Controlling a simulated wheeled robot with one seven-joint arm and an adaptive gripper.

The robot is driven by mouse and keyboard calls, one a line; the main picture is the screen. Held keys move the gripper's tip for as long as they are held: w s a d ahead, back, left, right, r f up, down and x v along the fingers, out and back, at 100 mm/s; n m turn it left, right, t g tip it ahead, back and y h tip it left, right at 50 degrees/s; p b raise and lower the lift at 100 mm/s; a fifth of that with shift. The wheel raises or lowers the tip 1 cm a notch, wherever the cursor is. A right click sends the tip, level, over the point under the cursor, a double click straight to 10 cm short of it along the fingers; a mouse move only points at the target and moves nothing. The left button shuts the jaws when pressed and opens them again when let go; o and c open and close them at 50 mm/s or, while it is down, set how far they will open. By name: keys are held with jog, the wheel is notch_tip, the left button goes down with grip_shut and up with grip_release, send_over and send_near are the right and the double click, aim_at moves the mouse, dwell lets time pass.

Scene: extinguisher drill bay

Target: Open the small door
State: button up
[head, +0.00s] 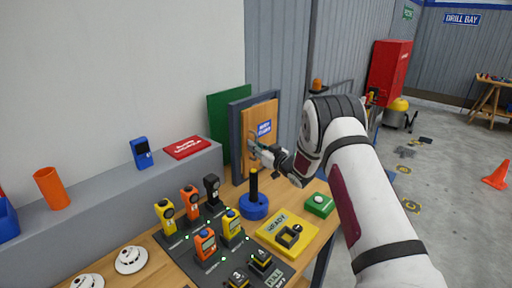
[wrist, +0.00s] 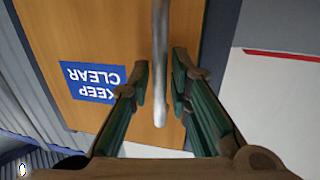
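The small door (head: 260,112) is an orange-brown wooden panel in a dark grey frame (head: 235,135), standing upright on the bench. It looks shut. A blue KEEP CLEAR sign (wrist: 92,80) is on the door face, which also shows in the wrist view (wrist: 55,25). A silver bar handle (wrist: 160,40) runs along the door near one edge. My gripper (head: 256,146) is at the door's handle side. In the wrist view my gripper (wrist: 161,78) is open, with a finger on each side of the handle and small gaps visible. Contact with the handle is not evident.
A blue base with a black post (head: 254,205) stands just in front of the door. A yellow READY block (head: 275,240), a green button box (head: 319,204) and several handheld devices fill the bench. A green panel (head: 217,120) is behind the frame.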

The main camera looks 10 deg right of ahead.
jog(key=shift+c, duration=0.5)
grip_shut()
jog(key=shift+d, duration=0.1)
